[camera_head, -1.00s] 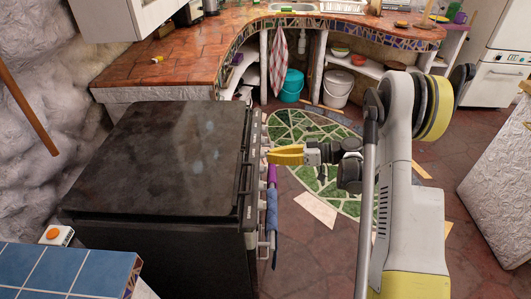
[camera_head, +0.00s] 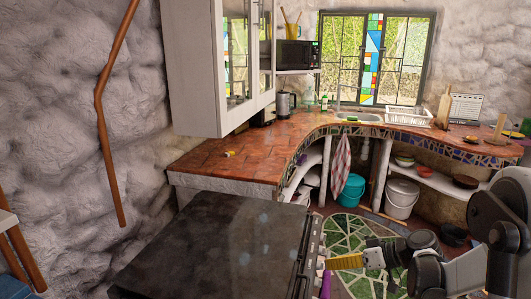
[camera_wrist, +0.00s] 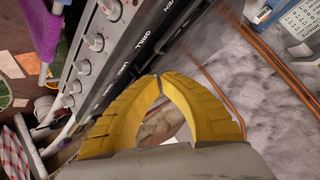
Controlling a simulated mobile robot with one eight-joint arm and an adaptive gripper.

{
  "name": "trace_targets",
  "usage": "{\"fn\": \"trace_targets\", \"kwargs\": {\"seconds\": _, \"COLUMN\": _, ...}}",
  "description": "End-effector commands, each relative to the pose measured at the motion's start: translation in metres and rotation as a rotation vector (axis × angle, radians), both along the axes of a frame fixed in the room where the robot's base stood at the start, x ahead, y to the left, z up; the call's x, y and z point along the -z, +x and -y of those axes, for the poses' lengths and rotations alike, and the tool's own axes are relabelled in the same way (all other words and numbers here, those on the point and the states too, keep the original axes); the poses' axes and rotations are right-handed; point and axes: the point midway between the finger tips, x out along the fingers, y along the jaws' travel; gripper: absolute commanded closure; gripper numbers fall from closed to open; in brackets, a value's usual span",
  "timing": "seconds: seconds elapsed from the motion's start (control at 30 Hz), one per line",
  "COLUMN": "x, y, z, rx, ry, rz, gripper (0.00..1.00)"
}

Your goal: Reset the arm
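My gripper (camera_head: 328,263) has yellow fingers and is at the lower right in the head view, beside the front edge of the dark-topped stove (camera_head: 215,245). In the wrist view the two curved fingers of my gripper (camera_wrist: 160,79) meet at their tips, with nothing held between them. The stove's control panel (camera_wrist: 115,55), with its knobs and lettering, lies close behind the fingers there. Part of my arm shows at the right edge of the head view.
A tiled counter (camera_head: 245,150) curves around the back, with a wall cabinet (camera_head: 195,70) above its left part. A teal bucket (camera_head: 350,190) and a white bucket (camera_head: 401,198) stand under it. A green mosaic (camera_head: 345,235) covers open floor beyond my gripper.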

Motion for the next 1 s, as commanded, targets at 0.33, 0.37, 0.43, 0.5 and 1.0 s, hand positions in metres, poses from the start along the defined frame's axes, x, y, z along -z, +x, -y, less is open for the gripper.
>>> {"fn": "trace_targets", "kwargs": {"seconds": 0.33, "x": -0.074, "y": -0.087, "z": -0.035, "rx": 0.255, "ry": -0.276, "rz": -0.214, "gripper": 1.0}}
{"fn": "trace_targets", "kwargs": {"seconds": 0.37, "x": -0.078, "y": -0.096, "z": -0.035, "rx": 0.28, "ry": -0.299, "rz": -0.221, "gripper": 1.0}}
{"fn": "trace_targets", "kwargs": {"seconds": 0.43, "x": -0.087, "y": -0.119, "z": -0.036, "rx": 0.336, "ry": -0.349, "rz": -0.231, "gripper": 1.0}}
{"fn": "trace_targets", "kwargs": {"seconds": 0.5, "x": -0.093, "y": -0.143, "z": -0.034, "rx": 0.395, "ry": -0.397, "rz": -0.232, "gripper": 1.0}}
{"fn": "trace_targets", "kwargs": {"seconds": 1.0, "x": -0.102, "y": -0.245, "z": -0.009, "rx": 0.665, "ry": -0.569, "rz": -0.111, "gripper": 1.0}}
